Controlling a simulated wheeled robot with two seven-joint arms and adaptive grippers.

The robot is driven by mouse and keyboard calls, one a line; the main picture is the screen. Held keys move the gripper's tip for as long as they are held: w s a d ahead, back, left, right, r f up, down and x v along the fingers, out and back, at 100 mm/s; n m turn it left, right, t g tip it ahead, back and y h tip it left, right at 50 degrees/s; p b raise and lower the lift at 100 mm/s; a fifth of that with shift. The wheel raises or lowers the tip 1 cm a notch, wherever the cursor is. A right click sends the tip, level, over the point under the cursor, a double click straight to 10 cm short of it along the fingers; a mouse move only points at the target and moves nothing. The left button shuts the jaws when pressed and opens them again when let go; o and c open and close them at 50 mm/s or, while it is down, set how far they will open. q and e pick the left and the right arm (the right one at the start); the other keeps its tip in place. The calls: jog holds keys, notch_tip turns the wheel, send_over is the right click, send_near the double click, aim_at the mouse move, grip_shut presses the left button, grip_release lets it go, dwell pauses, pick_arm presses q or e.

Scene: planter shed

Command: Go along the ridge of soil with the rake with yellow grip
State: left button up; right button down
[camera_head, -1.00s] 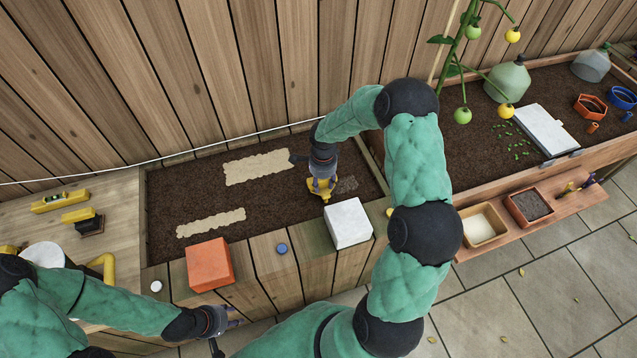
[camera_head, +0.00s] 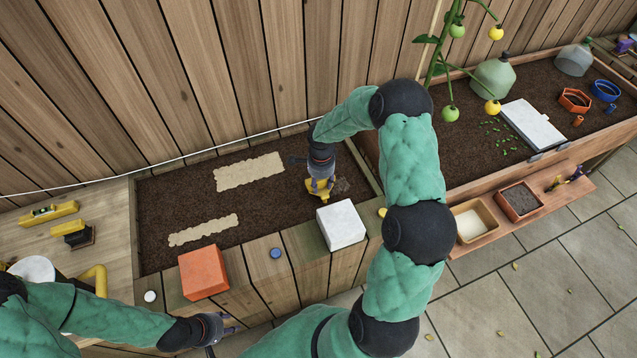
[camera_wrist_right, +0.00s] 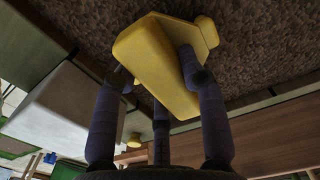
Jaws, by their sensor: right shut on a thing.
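My right gripper (camera_head: 319,184) is shut on the yellow grip (camera_head: 316,194) of the rake, low over the right part of the near soil bed (camera_head: 190,195). In the right wrist view the yellow grip (camera_wrist_right: 150,65) sits between the fingers, with dark soil behind it. The rake's head cannot be made out. A small greyish-brown raised patch (camera_head: 342,186) lies just right of the gripper; I cannot tell whether it is the ridge of soil. My left gripper (camera_head: 222,337) is open and empty, in front of the bed's near wall.
Two pale strips lie on the soil, one behind (camera_head: 248,171) and one in front (camera_head: 203,230). An orange block (camera_head: 203,272) and a white block (camera_head: 341,224) stand on the near edge, the white one close to my right gripper. A wooden fence rises behind.

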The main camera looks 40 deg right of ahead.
aim_at(334, 183)
jog(key=shift+s+d, duration=0.1)
jog(key=shift+s+d, duration=0.2)
jog(key=shift+d, duration=0.8)
jog(key=shift+d, duration=0.1)
jog(key=shift+s+d, duration=0.25)
jog(key=shift+d, duration=0.7)
jog(key=shift+d, duration=0.15)
jog(key=shift+s+d+f, duration=0.1)
jog(key=shift+s+d, duration=0.2)
jog(key=shift+d, duration=0.6)
jog(key=shift+s+d, duration=0.15)
jog(key=shift+d, duration=0.4)
jog(key=shift+s+d, duration=0.15)
jog(key=shift+d, duration=0.35)
jog(key=shift+d, duration=0.1)
